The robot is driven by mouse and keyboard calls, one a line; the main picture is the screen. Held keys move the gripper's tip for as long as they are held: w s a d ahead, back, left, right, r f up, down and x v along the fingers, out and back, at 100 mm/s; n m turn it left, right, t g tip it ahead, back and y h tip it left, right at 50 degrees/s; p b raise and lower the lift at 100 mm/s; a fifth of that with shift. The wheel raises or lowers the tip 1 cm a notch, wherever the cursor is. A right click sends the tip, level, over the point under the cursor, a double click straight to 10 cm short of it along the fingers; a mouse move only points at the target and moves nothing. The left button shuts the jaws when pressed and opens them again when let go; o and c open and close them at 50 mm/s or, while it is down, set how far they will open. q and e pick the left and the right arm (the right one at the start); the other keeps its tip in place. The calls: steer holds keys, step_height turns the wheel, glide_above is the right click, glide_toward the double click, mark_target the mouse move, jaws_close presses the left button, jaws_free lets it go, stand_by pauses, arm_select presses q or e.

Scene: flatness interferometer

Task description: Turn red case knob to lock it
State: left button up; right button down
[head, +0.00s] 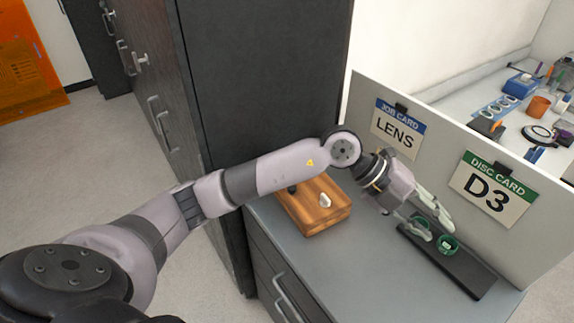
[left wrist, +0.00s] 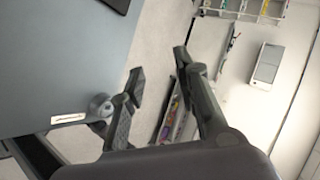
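No red case or red knob can be made out in either view. My left gripper (head: 440,228) reaches over the grey counter (head: 345,262), close to the black tray (head: 470,272) with green round pieces (head: 448,243). In the left wrist view my left gripper (left wrist: 158,68) has its two fingers spread apart with nothing between them. A small grey rounded part (left wrist: 100,105) shows behind one finger, by the edge of a grey surface; I cannot tell what it is. My right gripper is not in view.
A wooden block (head: 322,212) with a small white piece sits on the counter below my forearm. An upright panel with a LENS card (head: 396,127) and a D3 card (head: 490,192) stands behind. A dark tall cabinet (head: 255,75) stands left of the counter.

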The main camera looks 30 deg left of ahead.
arm_select(q)
steer(key=w+a+f+n+y, duration=0.1)
steer(key=w+a+y, duration=0.15)
steer(key=a, duration=0.35)
steer(key=w+a+f+n+t+y, duration=0.1)
steer(key=w+a+y, duration=0.1)
steer(key=a+y, duration=0.3)
steer(key=w+a+f+n+y, duration=0.1)
steer(key=w+a+y, duration=0.1)
steer(key=a, duration=0.5)
steer(key=a+r+n+y, duration=0.2)
steer(key=a+r+y, duration=0.1)
steer(key=a, duration=0.4)
steer(key=a+r+n+y, duration=0.3)
steer(key=a, duration=0.5)
steer(key=shift+g, duration=0.4)
steer(key=p+x, duration=0.1)
steer(key=x, duration=0.4)
steer(key=p+x, duration=0.2)
steer(key=x, duration=0.4)
steer(key=p+x, duration=0.1)
steer(key=x, duration=0.5)
steer(key=shift+w+d+f+p, duration=0.2)
steer(key=shift+w+d+p, duration=0.15)
steer(key=shift+w+p, duration=0.05)
jaws_close()
